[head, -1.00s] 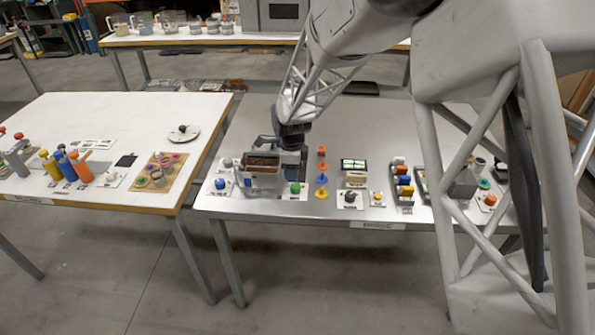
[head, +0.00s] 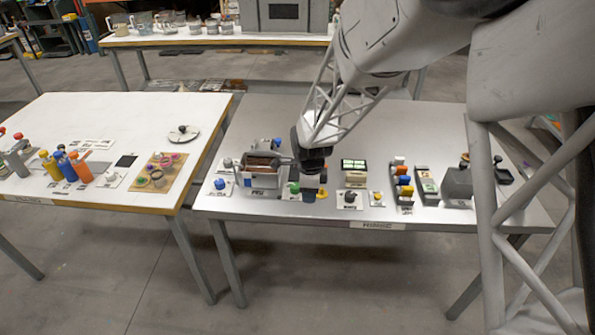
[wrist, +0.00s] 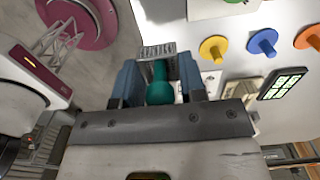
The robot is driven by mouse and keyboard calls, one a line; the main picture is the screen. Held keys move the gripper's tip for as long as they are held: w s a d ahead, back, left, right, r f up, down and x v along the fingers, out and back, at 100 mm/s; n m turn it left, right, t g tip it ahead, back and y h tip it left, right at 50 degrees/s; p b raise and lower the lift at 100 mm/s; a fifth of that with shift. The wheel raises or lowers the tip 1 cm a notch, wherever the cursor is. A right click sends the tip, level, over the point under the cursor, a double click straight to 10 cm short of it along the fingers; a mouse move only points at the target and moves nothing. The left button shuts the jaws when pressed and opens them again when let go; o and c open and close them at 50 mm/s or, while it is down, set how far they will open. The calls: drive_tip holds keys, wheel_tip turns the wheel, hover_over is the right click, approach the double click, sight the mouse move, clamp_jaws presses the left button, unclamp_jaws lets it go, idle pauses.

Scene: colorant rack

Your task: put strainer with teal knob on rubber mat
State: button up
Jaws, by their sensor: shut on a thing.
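My gripper (wrist: 159,78) is shut on the strainer with the teal knob (wrist: 160,92). Its two blue fingers stand on either side of the knob, and the grey ridged part of the strainer (wrist: 156,52) shows beyond it. In the head view my gripper (head: 311,190) is above the front middle of the grey table, just right of the green knob; the strainer cannot be made out there. A flat black square (head: 126,160) on the white table at the left looks like the rubber mat. Its top looks bare.
A metal bin (head: 258,174) stands left of my gripper. Yellow, blue and orange discs (wrist: 213,48) show in the wrist view. A round plate (head: 184,136) and a wooden board with cups (head: 160,172) are near the black square. A gap separates the two tables.

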hover_over(297, 176)
drive_tip(key=shift+f, duration=0.7)
idle(0.4)
drive_tip(key=shift+f, duration=1.75)
drive_tip(key=shift+f, duration=0.1)
drive_tip(key=o, duration=0.5)
drive_tip(key=shift+f, duration=0.1)
drive_tip(key=shift+c, duration=0.2)
drive_tip(key=o, duration=0.4)
drive_tip(key=shift+o, duration=0.2)
wheel_tip(297, 176, up, 12)
drive_tip(key=shift+r, duration=0.2)
